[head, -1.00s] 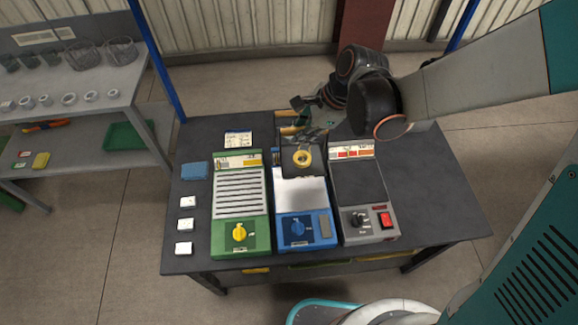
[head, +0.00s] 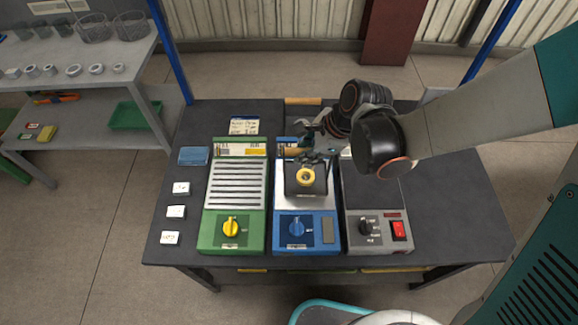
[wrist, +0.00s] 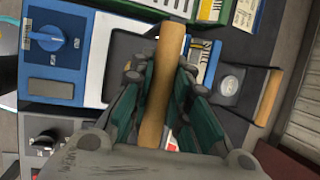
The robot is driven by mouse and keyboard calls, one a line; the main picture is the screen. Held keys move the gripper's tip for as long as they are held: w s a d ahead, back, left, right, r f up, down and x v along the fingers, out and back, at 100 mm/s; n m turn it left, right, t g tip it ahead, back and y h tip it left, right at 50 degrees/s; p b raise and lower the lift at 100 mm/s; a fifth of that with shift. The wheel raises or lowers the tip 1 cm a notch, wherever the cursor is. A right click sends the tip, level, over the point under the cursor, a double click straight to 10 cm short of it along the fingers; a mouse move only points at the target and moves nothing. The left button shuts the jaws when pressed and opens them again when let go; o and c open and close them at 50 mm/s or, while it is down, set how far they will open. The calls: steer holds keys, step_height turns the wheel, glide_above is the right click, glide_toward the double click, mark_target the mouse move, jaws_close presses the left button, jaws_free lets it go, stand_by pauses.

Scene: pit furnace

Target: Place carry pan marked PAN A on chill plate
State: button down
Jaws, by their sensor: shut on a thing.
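My gripper (head: 312,152) is shut on the wooden handle (wrist: 163,85) of a dark square carry pan (head: 306,188). A yellow ring (head: 306,177) sits in the pan. The pan is over the pale metal plate (head: 281,195) of the blue unit (head: 297,240), which looks like the chill plate; its label is too small to read. Plate shows around the pan's edges. I cannot tell whether the pan touches it. In the wrist view the dark pan (wrist: 128,47) is partly hidden by handle and fingers. No PAN A mark is readable.
A green slatted unit (head: 231,228) stands left of the blue unit, a grey unit with a red switch (head: 378,240) right. Behind is another pan with a wooden handle (wrist: 268,98). Small white blocks (head: 176,212) and a blue block (head: 193,156) lie left. The table's right side is clear.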

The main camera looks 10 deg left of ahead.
steer(key=shift+s+a+f, duration=0.15)
steer(key=shift+s+f, duration=0.2)
steer(key=shift+f, duration=0.3)
steer(key=shift+r, duration=0.1)
steer(key=c, duration=1.9)
jaws_free()
steer(key=shift+b, duration=0.3)
steer(key=shift+c, duration=0.2)
steer(key=o, duration=0.4)
steer(key=shift+w, duration=0.1)
steer(key=p+v, duration=0.8)
steer(key=v, duration=0.4)
steer(key=shift+p, duration=0.3)
